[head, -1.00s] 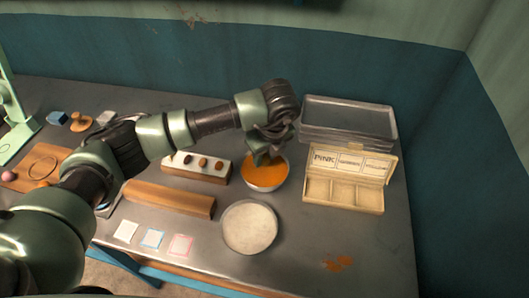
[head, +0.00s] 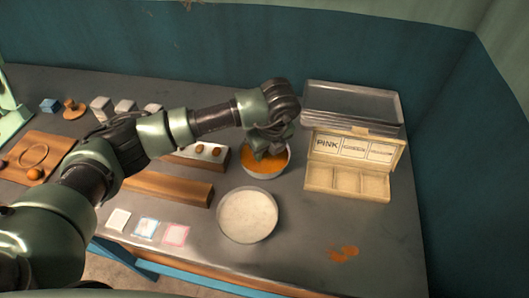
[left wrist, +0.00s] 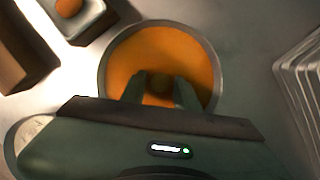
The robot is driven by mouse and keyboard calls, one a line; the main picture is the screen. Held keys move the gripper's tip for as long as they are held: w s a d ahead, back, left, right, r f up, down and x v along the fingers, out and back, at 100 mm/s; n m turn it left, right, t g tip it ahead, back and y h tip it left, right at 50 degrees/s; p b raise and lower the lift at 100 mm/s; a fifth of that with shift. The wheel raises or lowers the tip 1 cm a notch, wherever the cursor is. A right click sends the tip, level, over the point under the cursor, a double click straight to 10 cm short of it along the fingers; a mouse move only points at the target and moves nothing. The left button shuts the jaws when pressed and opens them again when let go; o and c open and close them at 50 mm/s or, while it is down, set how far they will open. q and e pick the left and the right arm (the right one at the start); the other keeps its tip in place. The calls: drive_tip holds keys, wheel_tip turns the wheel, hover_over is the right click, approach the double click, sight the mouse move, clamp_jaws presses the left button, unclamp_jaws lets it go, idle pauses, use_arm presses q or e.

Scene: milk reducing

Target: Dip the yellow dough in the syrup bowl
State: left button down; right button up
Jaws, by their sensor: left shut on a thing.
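The syrup bowl (head: 263,172) is a round metal bowl of orange syrup, near the middle of the table in the head view. It also shows below the gripper in the left wrist view (left wrist: 122,55). My left gripper (head: 266,153) points down over and into the bowl. In the left wrist view its fingers (left wrist: 160,92) close on a small round dough piece (left wrist: 160,84), which looks brownish orange against the syrup. I cannot tell how deep the dough sits in the syrup. My right gripper is not in view.
A block (head: 190,163) with dough balls stands left of the bowl, partly behind my arm. A round pale dish (head: 248,215) is in front. A compartment box labelled PINK (head: 347,184) and stacked clear trays (head: 352,103) stand right. The front right is open, with orange spots (head: 343,253).

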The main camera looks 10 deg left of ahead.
use_arm(q)
drive_tip(key=shift+f+b, duration=0.25)
drive_tip(key=shift+b, duration=0.1)
idle(0.7)
idle(0.7)
drive_tip(key=shift+r, duration=0.2)
idle(0.9)
drive_tip(key=shift+r+p, duration=1.55)
drive_tip(key=shift+r, duration=2.05)
drive_tip(key=shift+r, duration=0.15)
drive_tip(key=shift+r+p, duration=0.95)
drive_tip(key=shift+r, duration=0.95)
